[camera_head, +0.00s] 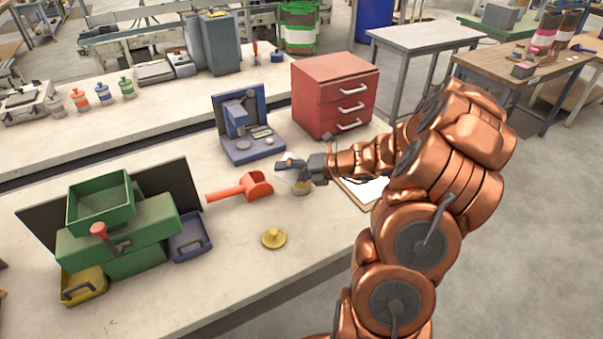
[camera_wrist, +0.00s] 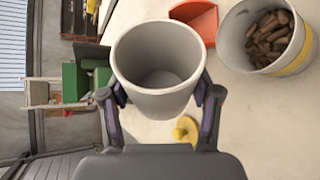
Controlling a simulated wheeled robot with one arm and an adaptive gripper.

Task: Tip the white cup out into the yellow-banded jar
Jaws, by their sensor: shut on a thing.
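My gripper (camera_head: 300,167) is shut on the white cup (camera_wrist: 158,98), with one finger on each side of it in the wrist view. The cup's mouth faces the wrist camera, and its inside looks bare. The yellow-banded jar (camera_wrist: 289,67) is open at the right of the wrist view, apart from the cup, with brown pellets inside. In the head view the jar (camera_head: 302,188) stands on the bench just below my gripper, partly hidden. The pale cup (camera_head: 287,175) is hard to make out there.
A yellow lid with a knob (camera_head: 273,238) lies on the bench in front. An orange scoop (camera_head: 238,189) lies left of the jar. A blue device (camera_head: 240,140), a red drawer cabinet (camera_head: 328,92) and a clipboard (camera_head: 362,190) are close by. A green machine (camera_head: 125,245) stands left.

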